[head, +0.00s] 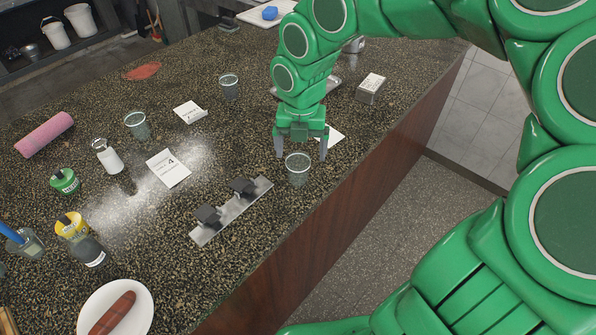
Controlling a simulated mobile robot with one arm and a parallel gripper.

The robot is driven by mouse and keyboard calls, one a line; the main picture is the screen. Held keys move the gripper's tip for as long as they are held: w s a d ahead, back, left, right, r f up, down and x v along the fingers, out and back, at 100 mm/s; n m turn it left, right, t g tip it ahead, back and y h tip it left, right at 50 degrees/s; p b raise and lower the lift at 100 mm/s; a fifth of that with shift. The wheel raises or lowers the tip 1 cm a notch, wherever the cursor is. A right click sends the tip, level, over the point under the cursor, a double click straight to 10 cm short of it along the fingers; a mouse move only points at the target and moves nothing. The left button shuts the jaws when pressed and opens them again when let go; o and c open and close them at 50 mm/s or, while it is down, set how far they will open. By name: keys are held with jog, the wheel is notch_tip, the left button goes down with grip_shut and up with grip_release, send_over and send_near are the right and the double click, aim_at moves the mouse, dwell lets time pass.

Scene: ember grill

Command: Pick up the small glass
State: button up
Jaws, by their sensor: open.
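A small clear glass (298,170) stands upright on the dark speckled counter, near its front edge. My green gripper (301,153) points down just above and behind this glass. Its grey fingers are spread, one to each side of the glass's rim, and nothing is held between them. I cannot tell how far the fingertips are above the rim. Two other clear glasses stand farther back, one at the left (137,126) and one near the middle (229,87).
A metal strip with black blocks (230,211) lies left of the near glass. A card marked 4 (168,169), a white shaker (107,156), a pink roll (44,134) and a plate with a sausage (137,311) are farther left. A small box (370,88) stands behind, to the right.

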aim_at(298, 170)
jog(key=shift+n, duration=0.6)
jog(key=shift+w+a+f, duration=0.1)
jog(key=shift+f, duration=1.3)
jog(key=shift+w+a+f, duration=0.1)
jog(key=shift+w+f, duration=0.05)
jog(key=shift+f, duration=1.3)
jog(key=shift+w+a+f, duration=0.1)
jog(key=shift+f, duration=1.3)
jog(key=c, duration=1.1)
jog(key=shift+c, duration=0.3)
